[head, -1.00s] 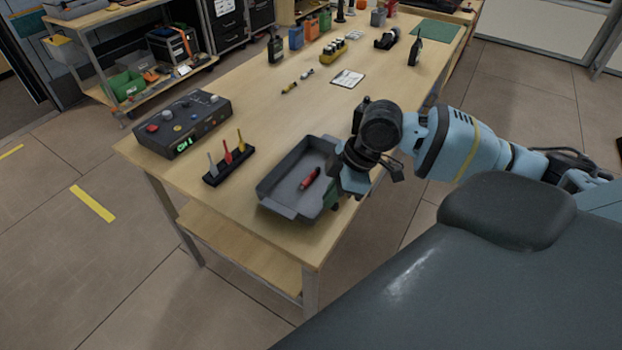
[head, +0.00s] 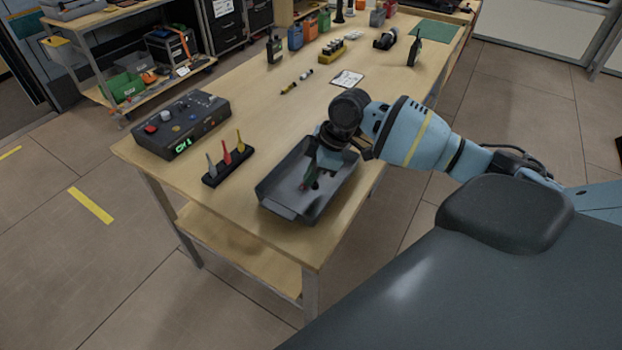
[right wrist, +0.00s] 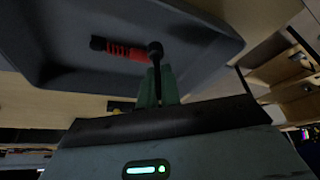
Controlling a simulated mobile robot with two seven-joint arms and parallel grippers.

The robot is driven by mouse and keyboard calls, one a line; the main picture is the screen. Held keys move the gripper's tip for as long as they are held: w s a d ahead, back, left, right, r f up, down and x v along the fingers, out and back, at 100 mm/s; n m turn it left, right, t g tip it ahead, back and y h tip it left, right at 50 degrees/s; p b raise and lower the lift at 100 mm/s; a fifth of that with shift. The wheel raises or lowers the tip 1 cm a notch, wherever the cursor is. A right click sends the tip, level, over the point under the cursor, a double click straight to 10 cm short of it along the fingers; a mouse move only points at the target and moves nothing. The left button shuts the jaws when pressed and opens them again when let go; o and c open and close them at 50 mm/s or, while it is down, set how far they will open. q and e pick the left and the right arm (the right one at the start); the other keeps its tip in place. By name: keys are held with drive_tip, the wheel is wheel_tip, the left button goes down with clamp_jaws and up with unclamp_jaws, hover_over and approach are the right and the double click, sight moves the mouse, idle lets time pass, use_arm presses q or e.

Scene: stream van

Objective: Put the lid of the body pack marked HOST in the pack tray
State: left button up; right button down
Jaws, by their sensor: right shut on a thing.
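The grey open tray (head: 288,210) sits near the front right edge of the wooden table; its dark inside fills the top of the right wrist view (right wrist: 75,72). A red ribbed thing with a black end (right wrist: 125,51) lies in it. My right gripper (head: 315,170) points down over the tray. No HOST marking is readable. My left gripper is not in view.
A black holder with grey, red and yellow tools (head: 228,165) stands left of the tray. A dark control box (head: 182,124) is behind it. The table's middle is mostly clear.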

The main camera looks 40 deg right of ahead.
drive_tip(key=shift+f, duration=0.9)
drive_tip(key=shift+f, duration=0.15)
drive_tip(key=c, duration=1.6)
unclamp_jaws()
drive_tip(key=v, duration=1.2)
drive_tip(key=shift+p, duration=0.4)
drive_tip(key=shift+s, duration=0.1)
